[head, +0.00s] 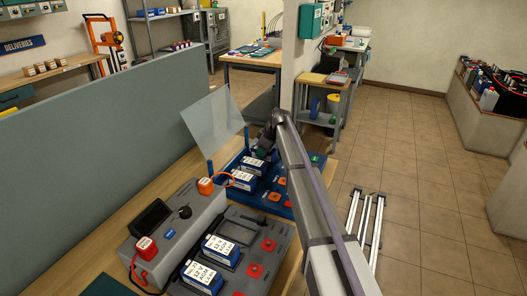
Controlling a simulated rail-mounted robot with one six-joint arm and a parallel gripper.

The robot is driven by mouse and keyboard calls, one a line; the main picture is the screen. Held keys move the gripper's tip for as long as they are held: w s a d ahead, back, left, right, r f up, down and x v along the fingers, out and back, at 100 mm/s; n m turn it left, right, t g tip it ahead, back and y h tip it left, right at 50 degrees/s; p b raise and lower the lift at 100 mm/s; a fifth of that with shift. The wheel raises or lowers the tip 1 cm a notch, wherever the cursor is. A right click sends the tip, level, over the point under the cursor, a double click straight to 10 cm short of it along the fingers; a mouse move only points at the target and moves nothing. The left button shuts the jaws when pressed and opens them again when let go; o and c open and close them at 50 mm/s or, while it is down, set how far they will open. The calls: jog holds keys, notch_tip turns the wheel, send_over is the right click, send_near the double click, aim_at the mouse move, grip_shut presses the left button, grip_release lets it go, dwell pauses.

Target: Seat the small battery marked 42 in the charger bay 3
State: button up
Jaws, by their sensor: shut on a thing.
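My arm reaches from the bottom right to the far end of a blue rack (287,211). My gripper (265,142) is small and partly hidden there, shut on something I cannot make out. Two blue batteries with white labels, a farther one (253,164) and a nearer one (243,180), stand in the rack. A grey unit (236,274) in front has red squares and holds two larger-looking blue batteries, one (221,249) behind the other (201,275). I cannot read the number 42 or any bay number.
A grey console (163,222) with a dark screen and knob stands left of the grey unit, with red and orange cabled plugs. A clear upright panel (214,122) stands near my gripper. A grey partition (80,165) borders the bench on the left. Floor at right is mostly open.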

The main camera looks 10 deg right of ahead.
jog(key=shift+f+b, duration=0.4)
jog(key=shift+f, duration=0.05)
jog(key=o, duration=1)
jog(key=shift+r, duration=0.1)
jog(key=p+v, duration=1)
jog(key=v, duration=0.1)
jog(key=shift+r, duration=0.1)
